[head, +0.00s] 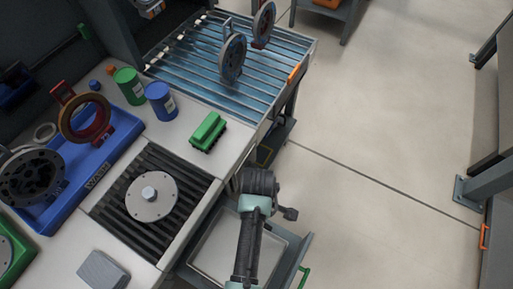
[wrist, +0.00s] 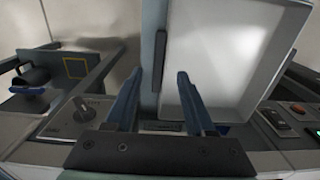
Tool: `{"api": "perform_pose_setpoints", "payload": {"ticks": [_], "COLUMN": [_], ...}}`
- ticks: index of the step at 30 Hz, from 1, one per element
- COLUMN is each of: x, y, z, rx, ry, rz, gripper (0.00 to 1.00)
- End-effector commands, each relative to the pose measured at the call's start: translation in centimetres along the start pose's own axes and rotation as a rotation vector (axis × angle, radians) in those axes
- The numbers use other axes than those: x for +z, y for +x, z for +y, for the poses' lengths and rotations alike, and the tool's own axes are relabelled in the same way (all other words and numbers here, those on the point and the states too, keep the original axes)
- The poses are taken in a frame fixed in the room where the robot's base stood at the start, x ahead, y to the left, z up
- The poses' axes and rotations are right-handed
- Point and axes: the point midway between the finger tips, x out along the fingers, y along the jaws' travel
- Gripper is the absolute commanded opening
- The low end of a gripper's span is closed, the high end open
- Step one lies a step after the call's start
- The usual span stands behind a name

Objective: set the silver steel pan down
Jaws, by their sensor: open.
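A shallow, square, pale silver pan (head: 225,245) lies beside and below the bench's front edge, within a grey-blue frame. My arm hides part of it in the head view. In the wrist view a large pale silver panel with a raised rim, which looks like the same pan (wrist: 225,60), fills the upper right. My gripper (wrist: 157,85) is open, with its two blue fingers apart and nothing seen held between them. The right finger overlaps the pan's left edge in the picture; I cannot tell whether they touch. The fingers cannot be made out in the head view.
On the bench are a round metal disc (head: 151,196) on a dark grate, a green block (head: 208,131), a blue can (head: 160,101), a green can (head: 129,86) and a blue tray (head: 101,177). A roller conveyor (head: 190,65) stands behind.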

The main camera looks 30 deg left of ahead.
Motion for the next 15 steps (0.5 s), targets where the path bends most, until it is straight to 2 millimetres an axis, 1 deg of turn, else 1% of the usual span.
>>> {"api": "perform_pose_setpoints", "payload": {"ticks": [1, 6, 10, 15], "x": [-0.1, 0.0, 0.0, 0.0], "y": [-1.5, -5.1, -7.1, -8.5], "z": [0.1, 0.1, 0.1, 0.0], "rx": [0.004, 0.004, 0.003, 0.000], "ry": [-0.001, 0.000, 0.000, 0.001], "rz": [0.002, 0.001, 0.001, 0.000], "gripper": [0.55, 0.55, 0.55, 0.55]}}
